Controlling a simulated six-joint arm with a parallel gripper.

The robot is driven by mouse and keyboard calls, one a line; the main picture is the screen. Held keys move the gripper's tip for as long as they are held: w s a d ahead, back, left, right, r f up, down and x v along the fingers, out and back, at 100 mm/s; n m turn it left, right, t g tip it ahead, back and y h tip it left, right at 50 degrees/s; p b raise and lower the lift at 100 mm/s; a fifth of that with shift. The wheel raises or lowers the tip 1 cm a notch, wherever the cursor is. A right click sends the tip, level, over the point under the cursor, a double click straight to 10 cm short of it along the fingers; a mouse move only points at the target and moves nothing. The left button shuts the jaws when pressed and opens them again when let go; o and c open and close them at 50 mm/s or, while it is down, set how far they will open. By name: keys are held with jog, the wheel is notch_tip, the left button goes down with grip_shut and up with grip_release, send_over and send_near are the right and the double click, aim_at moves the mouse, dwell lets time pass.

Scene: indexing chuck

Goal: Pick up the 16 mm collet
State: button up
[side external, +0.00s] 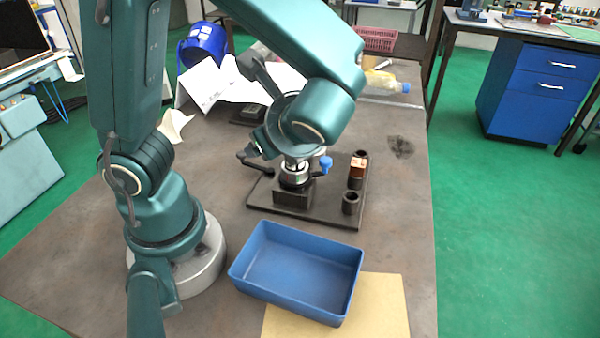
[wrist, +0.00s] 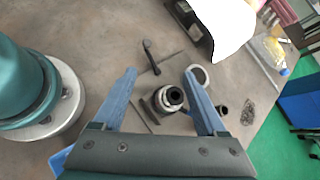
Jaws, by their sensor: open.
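My gripper (wrist: 160,74) is open, with its two blue fingers spread wide over the bench fixture in the wrist view. A round chuck (wrist: 168,97) with a dark central bore shows between the fingers. In the side view the chuck (side external: 294,177) stands on a black base plate (side external: 285,213), directly below my wrist. Several dark cylindrical sleeves stand on the plate's right side, including a front one (side external: 351,203). A pale ring (wrist: 200,75) shows near my right finger. I cannot tell which piece is the 16 mm collet.
A black lever (wrist: 151,58) sticks out beside the chuck. An empty blue tray (side external: 297,272) stands in front of the plate, partly on a tan board (side external: 385,305). Papers (side external: 215,85) and a clear bottle (side external: 385,82) lie behind.

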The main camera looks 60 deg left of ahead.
aim_at(296, 173)
jog(key=w+d+f+m+t+y, duration=0.2)
jog(key=d+f+m+t, duration=0.25)
jog(key=m, duration=0.25)
jog(key=shift+g, duration=0.45)
jog(key=shift+r+x, duration=0.15)
jog(key=shift+x, duration=0.85)
jog(key=shift+r+x, duration=0.15)
jog(key=shift+x, duration=0.85)
jog(key=shift+w+a, duration=0.1)
jog(key=shift+w, duration=0.05)
grip_shut()
